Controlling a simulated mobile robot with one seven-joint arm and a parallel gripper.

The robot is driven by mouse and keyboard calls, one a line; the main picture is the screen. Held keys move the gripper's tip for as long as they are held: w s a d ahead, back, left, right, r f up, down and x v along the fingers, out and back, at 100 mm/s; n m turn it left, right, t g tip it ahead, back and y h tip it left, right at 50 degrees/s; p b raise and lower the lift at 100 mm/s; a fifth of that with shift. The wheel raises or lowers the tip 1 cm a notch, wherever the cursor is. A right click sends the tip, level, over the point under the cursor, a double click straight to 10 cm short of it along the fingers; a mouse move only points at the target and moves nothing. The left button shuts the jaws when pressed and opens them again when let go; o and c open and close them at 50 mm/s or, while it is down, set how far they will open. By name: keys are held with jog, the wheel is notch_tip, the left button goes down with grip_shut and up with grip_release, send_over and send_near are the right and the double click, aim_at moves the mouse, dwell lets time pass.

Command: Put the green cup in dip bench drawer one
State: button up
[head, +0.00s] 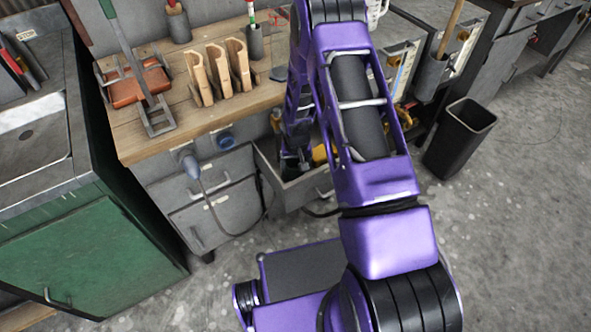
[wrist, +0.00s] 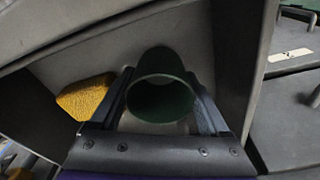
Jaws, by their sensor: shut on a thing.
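The green cup (wrist: 162,98) is between the two fingers of my gripper (wrist: 162,88) in the wrist view, with its round open rim toward the camera. My gripper is shut on it. The cup and gripper are inside an open grey drawer (wrist: 238,60), between its walls. In the head view the open drawer (head: 305,190) juts out from the wooden-topped bench, and my gripper (head: 293,165) reaches down into it. The cup cannot be made out in the head view. Whether the cup touches the drawer floor is not clear.
A yellow thing (wrist: 86,97) lies in the drawer left of my gripper. A black bin (head: 460,138) stands on the floor at right. A green cabinet (head: 90,250) is at left.

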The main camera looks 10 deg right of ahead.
jog(key=shift+f, duration=0.55)
jog(key=shift+f, duration=0.2)
jog(key=o, duration=1.3)
jog(key=shift+o, duration=0.2)
jog(key=shift+r, duration=0.1)
notch_tip(320, 180, up, 12)
jog(key=s+p, duration=0.1)
jog(key=shift+s, duration=0.2)
jog(key=shift+a+r, duration=0.1)
